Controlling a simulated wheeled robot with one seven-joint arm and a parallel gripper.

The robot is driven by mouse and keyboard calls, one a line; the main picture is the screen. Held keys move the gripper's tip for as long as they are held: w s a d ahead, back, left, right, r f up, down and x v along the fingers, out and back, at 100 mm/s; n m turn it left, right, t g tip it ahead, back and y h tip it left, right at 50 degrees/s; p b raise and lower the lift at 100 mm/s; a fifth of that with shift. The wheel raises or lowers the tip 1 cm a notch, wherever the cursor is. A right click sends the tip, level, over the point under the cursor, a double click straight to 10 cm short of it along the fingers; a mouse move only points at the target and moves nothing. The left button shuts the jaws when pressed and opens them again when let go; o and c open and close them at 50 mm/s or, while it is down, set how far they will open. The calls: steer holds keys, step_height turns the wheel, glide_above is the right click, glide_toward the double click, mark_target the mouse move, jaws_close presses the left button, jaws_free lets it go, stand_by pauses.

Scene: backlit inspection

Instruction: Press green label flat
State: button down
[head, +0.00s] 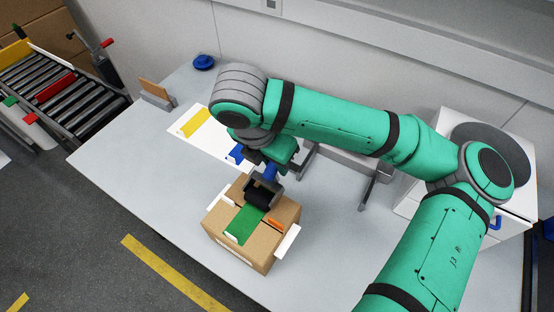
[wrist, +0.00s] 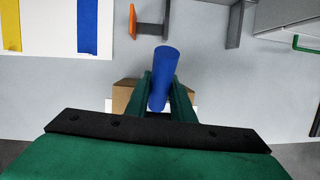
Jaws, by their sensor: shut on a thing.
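A green label (head: 245,226) lies on top of a cardboard box (head: 225,217) on the table. Its near end is in sight and a small white patch shows at its front edge. My gripper (head: 272,165) is above the back of the box, shut on the blue handle (head: 270,174) of a roller tool. The tool's black roller (head: 260,196) is over the back part of the label and hides it; I cannot tell whether it touches. In the wrist view the blue handle (wrist: 164,75) stands between my green fingers, with the box (wrist: 123,96) partly hidden behind them.
An orange strip (head: 276,224) and a white piece (head: 288,241) are at the box's right side. A white sheet (head: 207,138) with yellow and blue strips lies behind the box. A white cabinet (head: 516,205) stands right. The table's left part is mostly clear.

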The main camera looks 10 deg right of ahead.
mark_target(266, 178)
steer(key=shift+s+a, duration=0.3)
steer(key=shift+a, duration=0.05)
stand_by(0.5)
steer(key=shift+s+a+r, duration=0.1)
steer(key=shift+s+a, duration=0.2)
steer(key=shift+s+a, duration=0.7)
steer(key=shift+a, duration=0.25)
stand_by(0.9)
steer(key=shift+s+d, duration=0.1)
steer(key=shift+s, duration=0.05)
steer(key=shift+s+a, duration=0.35)
steer(key=shift+a, duration=0.1)
stand_by(0.6)
steer(key=shift+s+a, duration=0.4)
steer(key=shift+a, duration=0.05)
stand_by(0.4)
steer(key=shift+w+d+r, duration=0.25)
steer(key=shift+r, duration=1.1)
steer(key=shift+w+d+r, duration=0.2)
steer(key=shift+d+r, duration=0.05)
steer(key=shift+r, duration=1.05)
steer(key=shift+w+d+r, duration=0.25)
steer(key=shift+r, duration=1.1)
